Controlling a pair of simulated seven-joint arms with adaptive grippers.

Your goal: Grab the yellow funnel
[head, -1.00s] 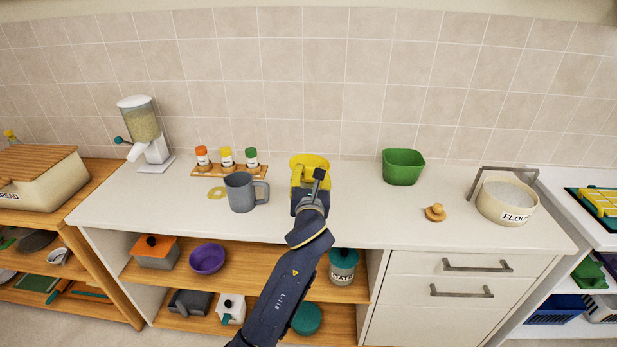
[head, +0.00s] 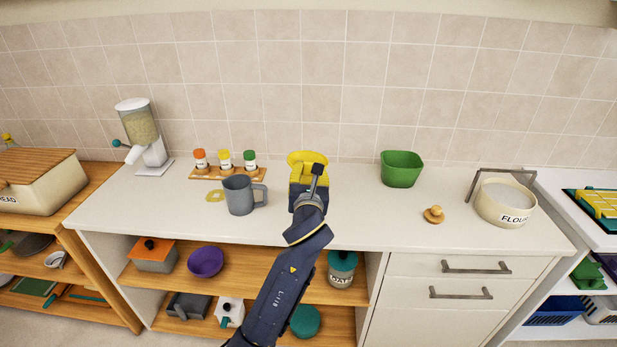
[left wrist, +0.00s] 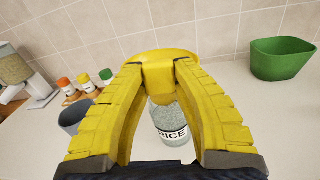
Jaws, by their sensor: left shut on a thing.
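The yellow funnel (head: 309,157) shows in the head view over the middle of the counter, near the back wall. It also shows in the left wrist view (left wrist: 158,58), with its wide rim at the far side. My left gripper (left wrist: 161,76) is shut on the funnel, with a yellow fingertip on each side of it. In the head view my left gripper (head: 308,182) hides the funnel's lower part. A glass jar labelled RICE (left wrist: 170,122) stands beneath the funnel in the wrist view. My right gripper is not in view.
A grey mug (head: 239,195) and a spice rack (head: 227,173) stand left of the gripper. A green container (head: 402,169), a wooden knob-topped lid (head: 433,214) and a flour bowl (head: 505,203) are on the right. The counter's front right is clear.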

